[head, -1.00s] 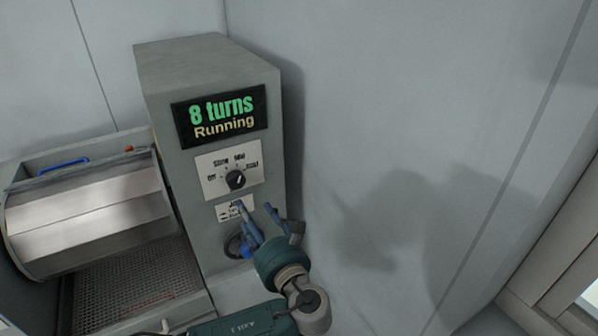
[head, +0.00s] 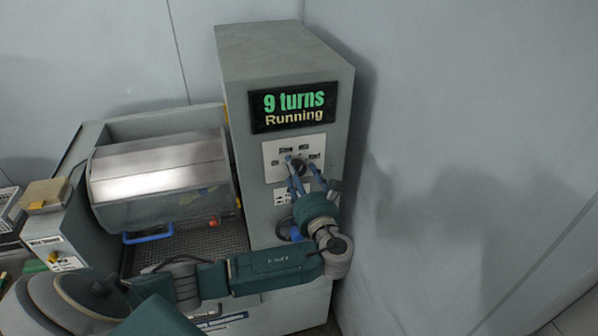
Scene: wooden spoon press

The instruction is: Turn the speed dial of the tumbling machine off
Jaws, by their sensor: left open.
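The tumbling machine (head: 240,70) is a grey cabinet with a metal drum (head: 160,178) on its left. Its display (head: 293,107) reads "9 turns" and "Running". Below the display, a white plate (head: 272,150) carries the black speed dial (head: 298,166), marked with several positions. My left gripper (head: 301,168) is open, with its blue fingers reaching up to the dial, one on each side of it. The fingers partly cover the dial, so I cannot tell whether they touch it or where its pointer stands. My right gripper is not in view.
A perforated tray (head: 200,243) lies under the drum, with a blue handle (head: 148,237) by the drum's lower edge. A small tan box (head: 45,195) sits at the left. The wall (head: 460,110) is close on the machine's right.

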